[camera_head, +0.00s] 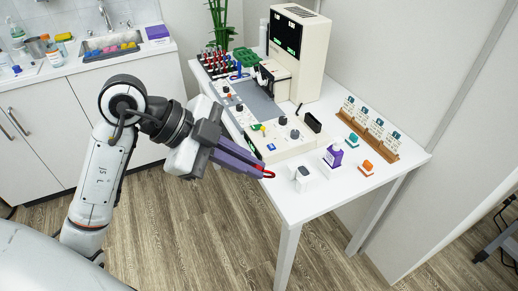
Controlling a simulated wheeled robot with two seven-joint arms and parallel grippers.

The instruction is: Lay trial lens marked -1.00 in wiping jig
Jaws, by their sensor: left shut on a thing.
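My left gripper (264,170) is at the front left edge of the white table, with its long purple-grey fingers pointing right. It is shut on a small red-rimmed piece (269,175), which looks like a trial lens seen nearly edge-on. Its marking cannot be read. Other small red, black and blue pieces stand in a rack (216,62) at the far left of the table. No part is clearly recognisable as the wiping jig. A beige panel with knobs and colored parts (284,149) lies behind the gripper. My right gripper is not in view.
A white block with a dark top (302,180), a purple bottle (333,156) and an orange item (367,167) stand near the front. A wooden card holder (384,149) is at right. A tall cream machine (314,55) stands behind. Bare tabletop (345,187) lies in front.

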